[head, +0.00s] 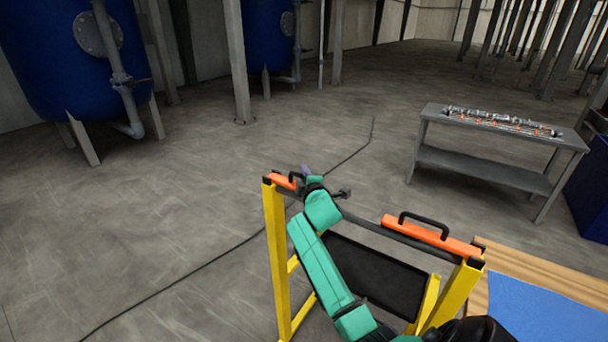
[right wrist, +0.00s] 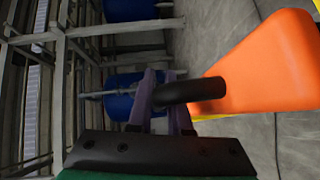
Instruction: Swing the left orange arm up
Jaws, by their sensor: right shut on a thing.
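The left orange arm (head: 280,181) sits at the left end of the top of a yellow stand (head: 277,245), low along its top bar. Its black handle (head: 293,176) is partly hidden by my right gripper (head: 306,172). In the right wrist view the black handle (right wrist: 200,89) passes between the purple-grey fingers, which are shut on it, and the left orange arm (right wrist: 262,65) fills the upper right. The right orange arm (head: 430,236) lies along the stand's right end with its own black handle (head: 424,221). My left gripper is out of view.
A dark panel (head: 375,272) hangs within the stand. A wooden table with a blue sheet (head: 550,302) is at the lower right. A grey bench (head: 485,168) with metal parts stands behind. Open floor lies to the left, crossed by a dark cable (head: 190,286).

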